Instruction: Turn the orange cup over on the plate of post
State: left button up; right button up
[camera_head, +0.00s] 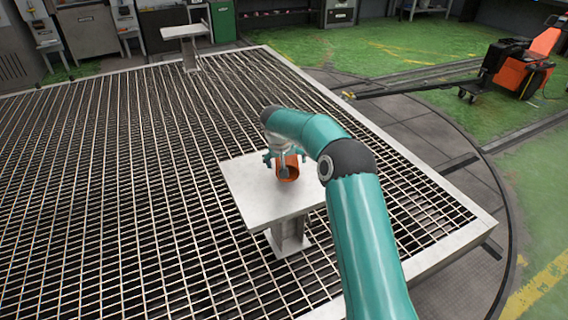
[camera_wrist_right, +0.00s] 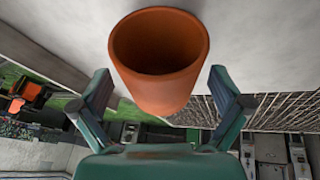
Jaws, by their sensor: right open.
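The orange cup (camera_head: 291,173) is on the light grey plate of the near post (camera_head: 250,202). It looks to be lying on its side, its mouth turned towards the head camera. In the right wrist view the cup (camera_wrist_right: 162,92) shows its dark open mouth, between the spread fingers of my right gripper (camera_wrist_right: 160,75), with a gap on each side. In the head view the right gripper (camera_head: 276,164) is at the cup, partly covering it. The plate (camera_wrist_right: 60,30) also shows in the wrist view. My left gripper is not in view.
The post (camera_head: 290,235) stands on a railed metal grating (camera_head: 120,200). A second post with a plate (camera_head: 185,31) is farther back left. An orange and black machine (camera_head: 520,68) stands at the right on green floor. Cabinets line the back.

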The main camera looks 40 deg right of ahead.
jog(key=v, duration=1.1)
jog(key=shift+a, duration=0.1)
